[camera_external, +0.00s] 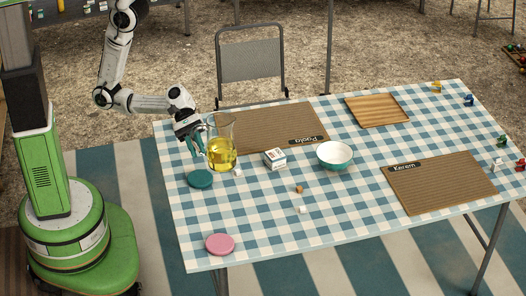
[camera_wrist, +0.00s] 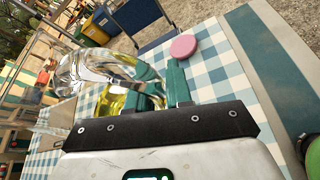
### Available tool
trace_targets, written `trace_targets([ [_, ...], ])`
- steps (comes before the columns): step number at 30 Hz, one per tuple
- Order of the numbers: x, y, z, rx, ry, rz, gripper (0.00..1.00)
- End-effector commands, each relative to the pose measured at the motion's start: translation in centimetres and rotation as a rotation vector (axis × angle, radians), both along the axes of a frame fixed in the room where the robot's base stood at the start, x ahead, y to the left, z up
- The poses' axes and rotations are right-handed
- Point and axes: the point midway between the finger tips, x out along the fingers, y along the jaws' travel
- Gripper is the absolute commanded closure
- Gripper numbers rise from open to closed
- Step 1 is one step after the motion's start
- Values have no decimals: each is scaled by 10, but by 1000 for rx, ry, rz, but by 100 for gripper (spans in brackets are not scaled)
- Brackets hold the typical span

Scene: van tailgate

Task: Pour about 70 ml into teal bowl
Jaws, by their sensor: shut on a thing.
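A clear glass beaker (camera_external: 222,150) with yellow liquid in its lower part stands upright at the table's left side. I cannot tell whether its base touches the cloth. My gripper (camera_external: 199,146) is at the beaker's left side, shut on it. In the wrist view the beaker (camera_wrist: 90,72) lies between and beyond the teal fingers (camera_wrist: 160,88), with yellow liquid low in it. The teal bowl (camera_external: 335,156), white inside, sits upright mid-table, right of the beaker and apart from it. It looks empty. I do not make it out in the wrist view.
A small white box (camera_external: 275,158) stands between beaker and bowl. A teal disc (camera_external: 200,179), a pink disc (camera_external: 220,244) and small cubes (camera_external: 301,189) lie in front. Two brown placemats (camera_external: 440,188) and a wooden tray (camera_external: 376,110) lie around. The front middle is mostly clear.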

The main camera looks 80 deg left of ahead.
Motion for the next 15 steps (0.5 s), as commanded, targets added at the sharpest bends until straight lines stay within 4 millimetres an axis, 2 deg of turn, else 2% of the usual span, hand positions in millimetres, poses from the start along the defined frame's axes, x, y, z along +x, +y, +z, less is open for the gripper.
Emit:
trace_targets([
  [5,23,-7,-7,-5,-6,49,100],
  [15,103,-27,-43,-4,-2,230,100],
])
